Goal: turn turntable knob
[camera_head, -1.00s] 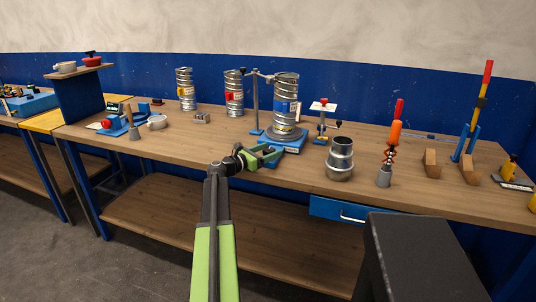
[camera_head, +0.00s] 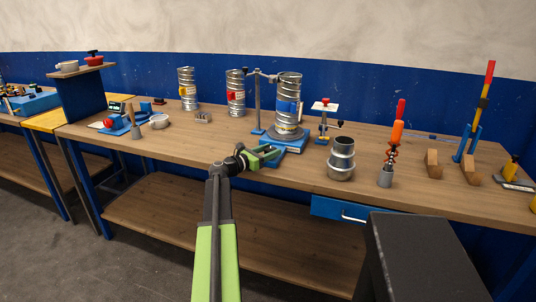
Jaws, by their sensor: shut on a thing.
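The turntable (camera_head: 293,145) has a blue base and a dark round plate, and it stands on the wooden bench near its front edge. My gripper (camera_head: 270,155), with green jaws, is at the front left of the blue base. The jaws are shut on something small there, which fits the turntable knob. The knob itself is hidden behind the jaws.
A clamp stand (camera_head: 257,105) stands just left of the duct. A metal reducer (camera_head: 341,158) and a small stand with a red knob (camera_head: 324,120) are to the right. Two more ducts (camera_head: 235,93) stand behind. A dark box (camera_head: 425,255) fills the lower right.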

